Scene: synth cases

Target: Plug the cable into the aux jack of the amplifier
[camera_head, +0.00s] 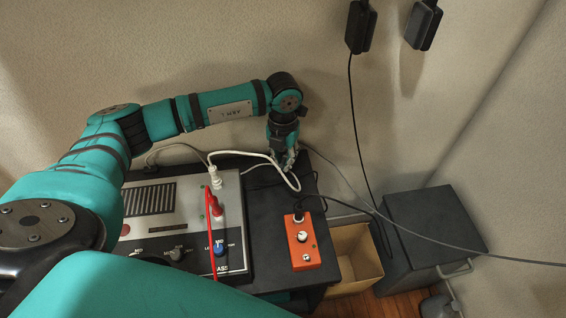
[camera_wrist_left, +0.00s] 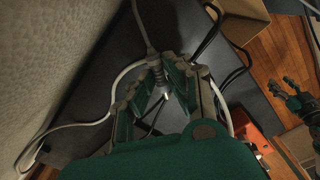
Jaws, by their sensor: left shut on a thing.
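The amplifier (camera_head: 160,205) lies on a dark table, its left part hidden by my arm. A white plug (camera_head: 215,178) and a red plug (camera_head: 215,207) stand in its top; I cannot read which jack is aux.
A white cable (camera_head: 256,154) loops near my left gripper. An open cardboard box (camera_head: 354,260) and a dark cabinet (camera_head: 434,222) stand at right. Black adapters (camera_head: 360,27) are on the wall.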

